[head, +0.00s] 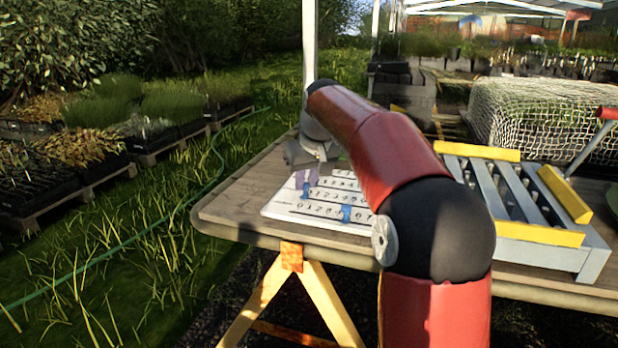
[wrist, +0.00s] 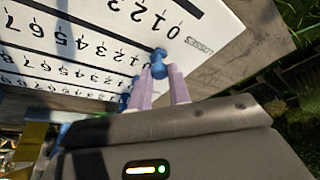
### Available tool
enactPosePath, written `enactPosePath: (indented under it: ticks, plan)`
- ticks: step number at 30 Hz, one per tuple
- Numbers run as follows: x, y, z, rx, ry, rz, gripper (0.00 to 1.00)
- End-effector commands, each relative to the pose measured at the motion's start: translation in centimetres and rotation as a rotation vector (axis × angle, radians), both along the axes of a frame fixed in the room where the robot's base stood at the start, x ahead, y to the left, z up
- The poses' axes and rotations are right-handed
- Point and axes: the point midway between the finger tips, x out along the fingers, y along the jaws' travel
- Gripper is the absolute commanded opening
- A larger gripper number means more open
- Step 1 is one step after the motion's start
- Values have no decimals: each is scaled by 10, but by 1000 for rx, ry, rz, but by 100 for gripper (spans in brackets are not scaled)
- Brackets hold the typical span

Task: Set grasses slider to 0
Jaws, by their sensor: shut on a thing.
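The white slider board (head: 280,208) lies on the wooden table, with rows of numbers and dark slots; it fills much of the wrist view (wrist: 215,22). My gripper (wrist: 163,76) is shut on a blue slider knob (wrist: 158,63), its pale purple fingers on either side of it. This knob is at the low-number end of its slot, close to a small printed label that I cannot read for certain. The exact number beside it is partly hidden by the fingers. In the head view my gripper (head: 306,180) is over the board's far left part. Another blue knob (head: 346,213) shows nearer.
A grey rack with yellow bars (head: 535,235) stands on the table (head: 235,210) right of the board. A netted bale (head: 540,115) is behind it. My red arm blocks part of the board's right side. Plant trays and grass lie left of the table.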

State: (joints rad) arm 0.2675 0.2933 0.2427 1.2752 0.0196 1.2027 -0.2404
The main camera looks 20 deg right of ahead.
Motion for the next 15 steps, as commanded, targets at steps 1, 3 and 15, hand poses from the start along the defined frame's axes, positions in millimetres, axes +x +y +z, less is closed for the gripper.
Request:
enactPosePath:
  ticks: [1, 3, 15]
  plan:
    - [2, 4, 1, 5, -9, 6, 21]
    - [2, 4, 1, 5, -8, 6, 30]
    - [0, 2, 4, 2, -6, 3, 41]
